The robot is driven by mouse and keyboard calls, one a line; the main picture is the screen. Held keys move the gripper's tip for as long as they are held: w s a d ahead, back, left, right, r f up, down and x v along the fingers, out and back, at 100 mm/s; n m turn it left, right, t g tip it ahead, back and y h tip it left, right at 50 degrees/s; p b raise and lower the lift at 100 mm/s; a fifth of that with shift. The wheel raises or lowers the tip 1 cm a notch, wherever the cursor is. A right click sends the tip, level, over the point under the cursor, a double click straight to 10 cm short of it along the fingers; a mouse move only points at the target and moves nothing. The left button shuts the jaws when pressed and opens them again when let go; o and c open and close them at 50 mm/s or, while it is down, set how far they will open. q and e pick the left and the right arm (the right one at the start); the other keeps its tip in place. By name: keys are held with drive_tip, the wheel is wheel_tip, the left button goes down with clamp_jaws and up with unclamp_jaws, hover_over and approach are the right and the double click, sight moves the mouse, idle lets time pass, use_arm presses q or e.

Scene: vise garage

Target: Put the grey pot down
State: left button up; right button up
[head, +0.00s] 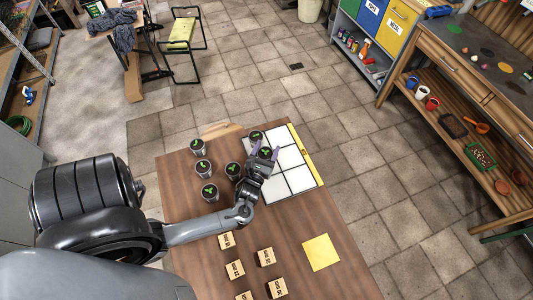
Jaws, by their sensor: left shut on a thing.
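My left gripper (264,152) is shut on a grey pot (265,154) with a green seedling. It holds this pot over the left part of a white gridded tray (296,157); whether the pot touches the tray I cannot tell. Another grey pot (256,137) is just behind it, at the tray's back left corner. More grey pots with seedlings stand on the brown table to the left: one at the back (197,146), one below it (203,167), one at the front (209,192) and one beside my wrist (233,170). My right gripper is out of view.
The wooden table (330,220) carries several small labelled boxes (235,269) and a yellow square (321,252) at the front. A yellow strip (302,142) runs along the tray's right edge. A workbench (455,70) stands far right, beyond open tiled floor.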

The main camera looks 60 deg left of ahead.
sight(267, 154)
use_arm(q)
drive_tip(key=shift+f, duration=1.35)
drive_tip(key=shift+f, duration=0.15)
drive_tip(key=o, duration=1.1)
